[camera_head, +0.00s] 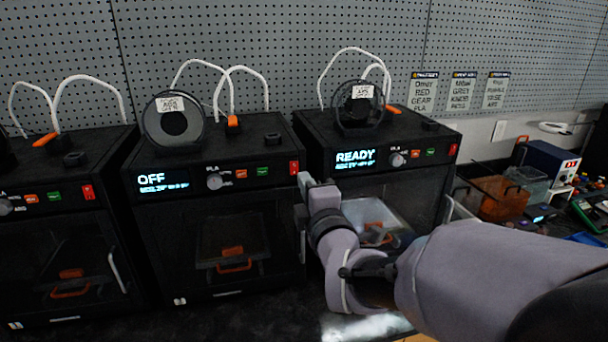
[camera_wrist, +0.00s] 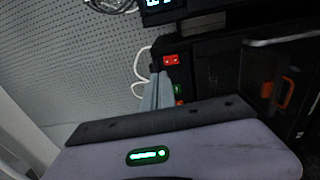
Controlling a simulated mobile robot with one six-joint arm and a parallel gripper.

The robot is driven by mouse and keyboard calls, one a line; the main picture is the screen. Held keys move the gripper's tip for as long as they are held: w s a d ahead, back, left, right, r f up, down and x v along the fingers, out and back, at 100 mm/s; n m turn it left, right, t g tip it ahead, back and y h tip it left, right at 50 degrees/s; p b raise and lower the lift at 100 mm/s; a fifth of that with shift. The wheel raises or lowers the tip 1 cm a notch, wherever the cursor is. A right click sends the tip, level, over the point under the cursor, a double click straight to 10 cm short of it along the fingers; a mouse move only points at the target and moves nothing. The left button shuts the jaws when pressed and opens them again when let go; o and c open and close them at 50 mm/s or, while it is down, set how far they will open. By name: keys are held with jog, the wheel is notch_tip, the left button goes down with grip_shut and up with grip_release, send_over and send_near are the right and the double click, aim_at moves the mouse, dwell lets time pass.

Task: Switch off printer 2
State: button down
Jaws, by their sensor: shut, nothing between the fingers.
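The middle black printer (camera_head: 215,215) shows OFF on its display (camera_head: 160,181). A red switch (camera_head: 294,167) sits at the right end of its front panel. The right printer (camera_head: 375,175) shows READY, with its own red switch (camera_head: 452,149). I cannot read which one is numbered 2. My gripper (camera_head: 304,178) is shut and empty, close to the middle printer's red switch. In the wrist view my fingers (camera_wrist: 158,90) point at a red switch (camera_wrist: 170,61), with a small gap or light contact; I cannot tell which.
Another printer (camera_head: 60,230) stands at the left, its display out of view. Spools (camera_head: 173,120) and white tubes top the printers. A grey pegboard (camera_head: 270,50) rises behind, with posted notes (camera_head: 424,92). Orange bins (camera_head: 500,198) and electronics lie on the right. My arm covers part of the right printer.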

jog(key=v, duration=0.5)
jog(key=shift+s+d+f+p, duration=0.15)
jog(key=shift+s+d+p, duration=0.15)
jog(key=shift+s+p, duration=0.1)
jog(key=s+d+f+m+g+h, duration=0.5)
jog(key=s+d+m, duration=0.35)
jog(key=m, duration=0.55)
jog(key=s+f+m+g+y, duration=0.1)
jog(key=s+f+m+g, duration=0.1)
jog(key=s+m, duration=0.3)
jog(key=s+f+m+g+y, duration=0.1)
jog(key=s+f+m+g, duration=0.2)
jog(key=s+m, duration=0.3)
jog(key=s+g, duration=0.1)
jog(key=s, duration=0.2)
jog(key=shift+s+d+m+g, duration=0.3)
jog(key=shift+s+g, duration=0.05)
jog(key=shift+g, duration=0.05)
